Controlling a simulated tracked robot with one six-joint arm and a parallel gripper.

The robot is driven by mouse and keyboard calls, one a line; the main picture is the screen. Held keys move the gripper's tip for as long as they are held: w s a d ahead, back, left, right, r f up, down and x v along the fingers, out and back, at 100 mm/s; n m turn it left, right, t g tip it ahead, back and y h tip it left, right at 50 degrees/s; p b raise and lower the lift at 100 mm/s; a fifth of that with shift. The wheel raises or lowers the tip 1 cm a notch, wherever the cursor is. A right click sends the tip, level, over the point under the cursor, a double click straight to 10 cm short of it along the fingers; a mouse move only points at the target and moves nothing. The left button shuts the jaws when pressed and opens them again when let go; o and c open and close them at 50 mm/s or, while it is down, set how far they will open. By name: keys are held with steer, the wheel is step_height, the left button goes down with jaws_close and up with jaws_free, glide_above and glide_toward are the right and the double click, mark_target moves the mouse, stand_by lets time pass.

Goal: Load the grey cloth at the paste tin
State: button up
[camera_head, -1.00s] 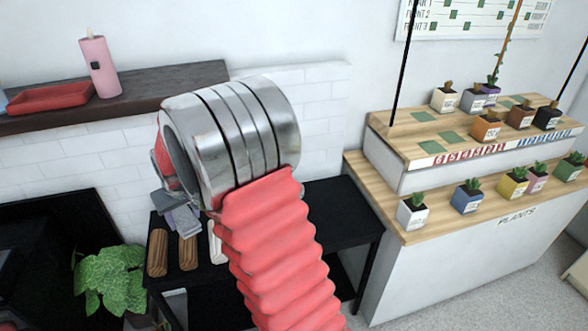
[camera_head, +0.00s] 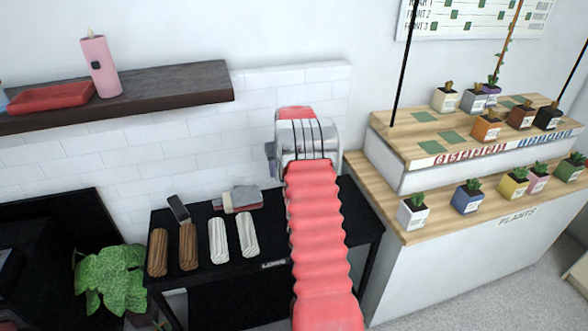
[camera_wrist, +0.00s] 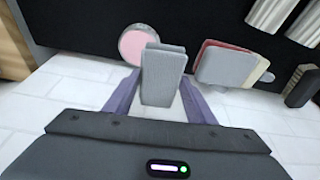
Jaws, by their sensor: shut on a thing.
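In the wrist view, my gripper (camera_wrist: 160,100) is shut on a folded grey cloth (camera_wrist: 162,72), which stands out between the purple fingers. The paste tin (camera_wrist: 135,46), round with a pink face and pale rim, is on the black table just beyond the cloth, up and to its left. The cloth covers the tin's lower right edge in this view; I cannot tell whether they touch. In the head view my arm hides the gripper's fingers, the held cloth and the tin.
On the black table (camera_head: 275,268), a pile of grey, red and cream cloths (camera_head: 240,198) lies left of my arm. Brown and white rolls (camera_head: 218,240) and a dark flat-headed tool (camera_head: 178,208) lie farther left. Potted plants stand on the wooden stand (camera_head: 385,205) at right.

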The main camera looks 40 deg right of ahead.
steer(key=d, duration=0.1)
steer(key=s+d, duration=0.1)
steer(key=d, duration=0.1)
steer(key=s+d+f, duration=0.1)
steer(key=shift+d, duration=0.35)
steer(key=shift+f, duration=3)
steer(key=shift+f, duration=0.5)
step_height(320, 180, up, 7)
stand_by(0.8)
stand_by(0.7)
